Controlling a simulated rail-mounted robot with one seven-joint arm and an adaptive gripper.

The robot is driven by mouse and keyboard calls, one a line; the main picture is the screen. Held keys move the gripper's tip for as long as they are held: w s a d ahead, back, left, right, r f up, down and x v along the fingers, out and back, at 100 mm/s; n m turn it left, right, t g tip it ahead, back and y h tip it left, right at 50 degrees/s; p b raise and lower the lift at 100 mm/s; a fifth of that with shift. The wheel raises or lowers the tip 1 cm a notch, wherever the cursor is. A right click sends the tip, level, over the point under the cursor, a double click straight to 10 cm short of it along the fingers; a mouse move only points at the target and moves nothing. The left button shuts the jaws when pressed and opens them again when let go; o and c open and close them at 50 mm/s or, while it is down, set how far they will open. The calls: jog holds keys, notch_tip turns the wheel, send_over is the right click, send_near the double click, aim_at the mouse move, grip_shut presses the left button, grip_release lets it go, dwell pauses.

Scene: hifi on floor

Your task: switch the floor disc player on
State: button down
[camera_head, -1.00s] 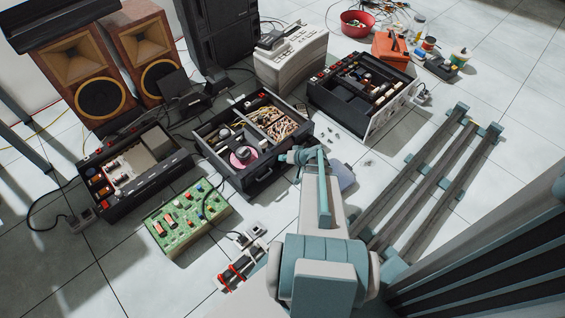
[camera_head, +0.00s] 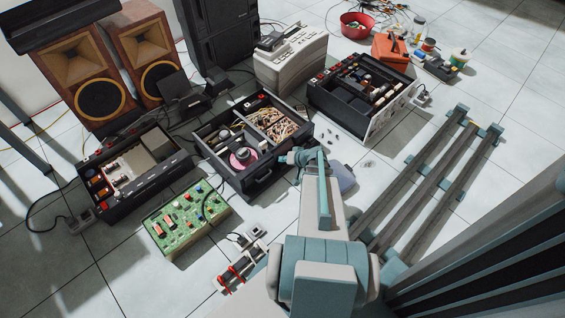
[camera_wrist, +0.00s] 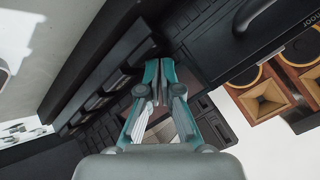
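Several opened black units lie on the floor, and I cannot tell for certain which is the disc player. The middle black unit (camera_head: 262,172) has a pink disc-like part (camera_head: 243,158) inside and a handle on its near side. My wrist ends beside that unit's right corner in the head view, where the fingers are hidden. In the wrist view my gripper (camera_wrist: 160,68) has its fingertips together with nothing seen held, in front of dark casing (camera_wrist: 105,75) with a row of slots or keys. No lit indicator is clear.
Another opened black unit (camera_head: 110,207) is at left, one with a pale side (camera_head: 318,97) at upper right. A green circuit board (camera_head: 187,232) lies in front. Wooden speakers (camera_head: 88,68) stand behind. A rail rack (camera_head: 425,180) lies right. Loose cables cross the floor.

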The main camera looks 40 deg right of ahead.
jog(key=shift+w+d+f+b, duration=0.1)
jog(key=shift+w+f+b, duration=0.15)
jog(key=shift+f, duration=0.4)
jog(key=shift+w+d+f+b, duration=0.1)
jog(key=shift+f+b, duration=0.2)
jog(key=shift+f, duration=0.3)
jog(key=shift+r, duration=0.3)
jog(key=shift+s+a+r+p, duration=0.1)
jog(key=shift+r+p, duration=0.35)
jog(key=shift+r, duration=1.1)
jog(key=shift+a+r+p, duration=0.1)
jog(key=shift+r+p, duration=0.35)
jog(key=shift+r, duration=1.1)
jog(key=shift+s+r, duration=0.15)
jog(key=shift+r, duration=0.2)
jog(key=shift+s, duration=0.1)
